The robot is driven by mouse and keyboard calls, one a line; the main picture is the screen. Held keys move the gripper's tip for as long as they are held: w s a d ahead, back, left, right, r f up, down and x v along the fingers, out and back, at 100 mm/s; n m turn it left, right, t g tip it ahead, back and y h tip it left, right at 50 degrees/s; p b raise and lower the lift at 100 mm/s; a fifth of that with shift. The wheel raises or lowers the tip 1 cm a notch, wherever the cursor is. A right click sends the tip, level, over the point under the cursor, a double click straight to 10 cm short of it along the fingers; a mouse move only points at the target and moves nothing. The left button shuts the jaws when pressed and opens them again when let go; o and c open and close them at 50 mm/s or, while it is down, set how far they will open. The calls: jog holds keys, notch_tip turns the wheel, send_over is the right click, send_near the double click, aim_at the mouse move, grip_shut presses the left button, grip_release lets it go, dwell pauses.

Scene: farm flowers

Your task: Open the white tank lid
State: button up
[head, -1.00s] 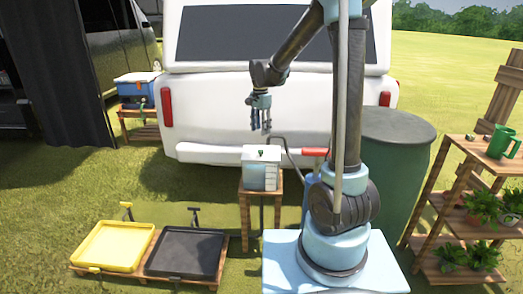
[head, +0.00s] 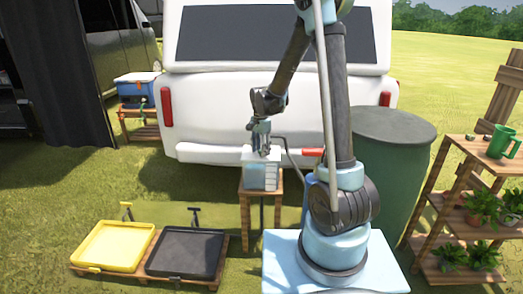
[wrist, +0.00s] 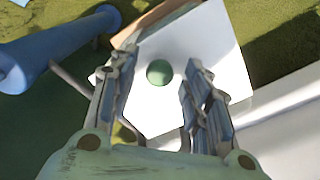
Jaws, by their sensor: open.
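The white tank (head: 262,172) stands on a small wooden stand, with a see-through front wall. Its white lid (wrist: 205,50) shows from above in the wrist view, with a round green knob (wrist: 159,72) on it. The lid looks closed. My gripper (head: 264,152) is just over the tank in the head view and hides most of the lid and the knob there. In the wrist view my gripper (wrist: 158,80) is open, pointing down, with one finger on each side of the knob. I cannot tell whether the fingers touch the lid.
A white vehicle (head: 240,110) is behind. Yellow (head: 112,246) and black (head: 186,253) trays lie at the lower left.

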grip_shut()
jog(key=shift+d, duration=0.1)
